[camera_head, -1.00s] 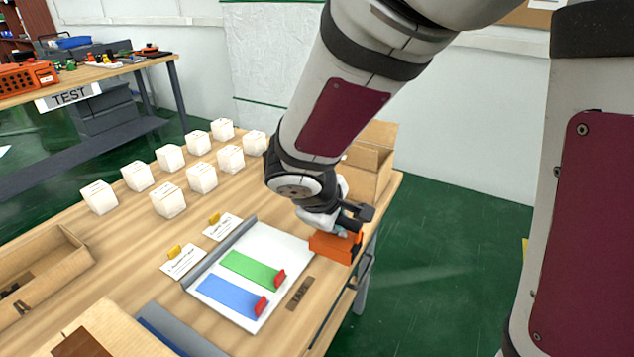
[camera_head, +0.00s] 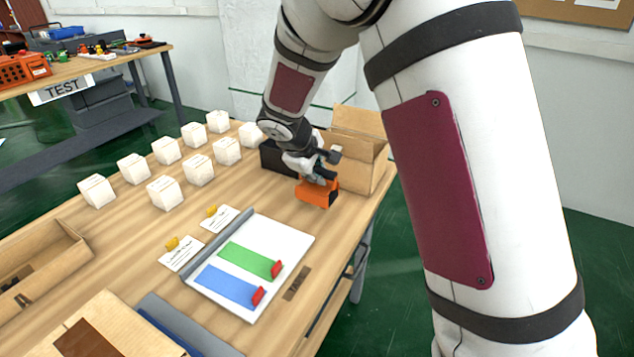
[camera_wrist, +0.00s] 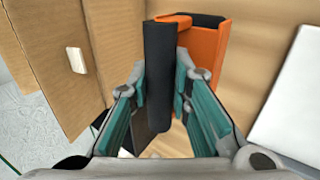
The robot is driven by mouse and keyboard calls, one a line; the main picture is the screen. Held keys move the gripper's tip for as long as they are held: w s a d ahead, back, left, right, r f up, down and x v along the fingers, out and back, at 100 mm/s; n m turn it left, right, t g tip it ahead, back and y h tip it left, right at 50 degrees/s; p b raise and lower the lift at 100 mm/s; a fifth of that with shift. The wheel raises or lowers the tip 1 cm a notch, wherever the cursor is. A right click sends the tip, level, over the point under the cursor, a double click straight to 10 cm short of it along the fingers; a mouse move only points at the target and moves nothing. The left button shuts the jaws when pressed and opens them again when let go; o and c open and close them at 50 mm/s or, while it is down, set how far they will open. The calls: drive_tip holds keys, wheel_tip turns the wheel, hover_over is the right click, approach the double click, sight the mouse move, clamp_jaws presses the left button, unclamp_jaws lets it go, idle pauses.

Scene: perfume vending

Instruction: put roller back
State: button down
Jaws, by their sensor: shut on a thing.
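The roller is an orange body with a black cylinder. In the head view the orange roller (camera_head: 317,192) hangs at or just above the wooden table near its far right edge. My gripper (camera_head: 318,172) is shut on it from above. In the wrist view the roller's black part (camera_wrist: 160,75) lies between the two teal-lined fingers of my gripper (camera_wrist: 165,105), with the orange part (camera_wrist: 205,50) to its right. A black box-like holder (camera_head: 278,158) stands just behind and left of the gripper, partly hidden by my arm. I cannot tell whether the roller touches the table.
An open cardboard box (camera_head: 362,160) stands close to the right of the gripper. A white board (camera_head: 290,236) with green and blue strips and red clips lies in front. Several white cubes (camera_head: 198,170) stand to the left. Another carton (camera_head: 45,260) is at the left front.

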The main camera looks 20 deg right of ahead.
sight(317, 185)
wheel_tip(317, 185, down, 4)
drive_tip(key=shift+r, duration=0.25)
drive_tip(key=shift+s+f+b, duration=0.1)
drive_tip(key=shift+f+b, duration=0.4)
drive_tip(key=shift+b, duration=0.3)
drive_tip(key=shift+s+f, duration=0.1)
drive_tip(key=shift+f, duration=0.15)
drive_tip(key=c, duration=1.5)
unclamp_jaws()
drive_tip(key=shift+f, duration=0.1)
drive_tip(key=shift+o, duration=0.2)
drive_tip(key=shift+r, duration=0.25)
drive_tip(key=shift+r+p, duration=0.5)
drive_tip(key=p+v, duration=0.1)
drive_tip(key=v, duration=1.1)
drive_tip(key=shift+r, duration=0.15)
